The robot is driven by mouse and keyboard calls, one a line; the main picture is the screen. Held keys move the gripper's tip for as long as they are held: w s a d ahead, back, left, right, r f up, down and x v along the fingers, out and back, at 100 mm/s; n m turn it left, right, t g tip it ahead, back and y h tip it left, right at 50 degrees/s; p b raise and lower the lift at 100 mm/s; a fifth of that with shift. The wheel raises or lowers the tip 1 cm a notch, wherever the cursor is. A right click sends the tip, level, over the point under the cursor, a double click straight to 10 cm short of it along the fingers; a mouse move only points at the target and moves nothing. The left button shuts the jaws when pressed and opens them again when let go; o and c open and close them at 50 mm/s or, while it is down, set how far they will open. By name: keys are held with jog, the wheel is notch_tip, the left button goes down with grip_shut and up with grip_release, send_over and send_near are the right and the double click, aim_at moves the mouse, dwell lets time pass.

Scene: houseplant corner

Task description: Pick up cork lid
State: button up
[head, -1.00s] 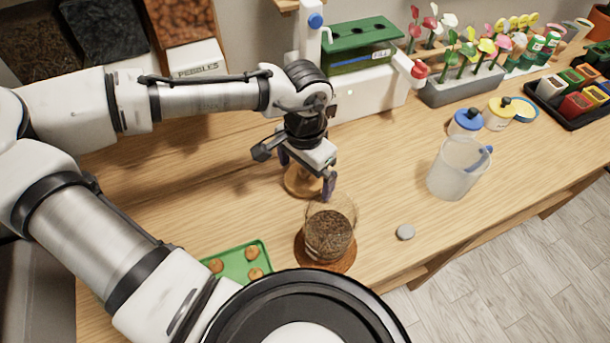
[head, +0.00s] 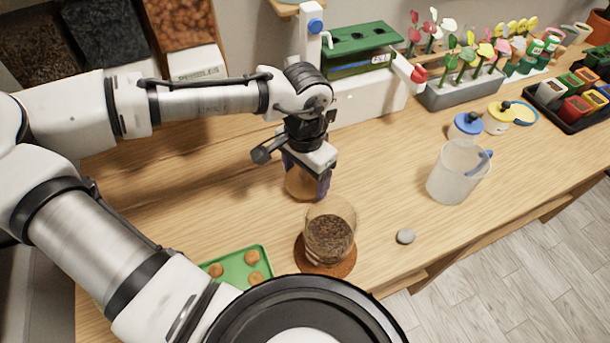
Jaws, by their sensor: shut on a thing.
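The cork lid (head: 299,184) is a brown disc at the middle of the wooden table, behind the glass jar. My gripper (head: 306,178) points down over it and is shut on it, one finger at its left rear and one at its right. The arm and fingers hide part of the lid. I cannot tell whether it still touches the table. The open glass jar (head: 330,237), filled with dark soil, stands upright on a round cork mat (head: 343,268) just in front of my gripper.
A green tray (head: 238,265) with small brown pieces lies front left. A grey disc (head: 405,236) and a clear pitcher (head: 452,175) stand to the right. A white machine (head: 365,98) is behind. The table between jar and pitcher is mostly clear.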

notch_tip(320, 180, up, 19)
jog(key=shift+r+b, duration=0.2)
jog(key=shift+b, duration=0.25)
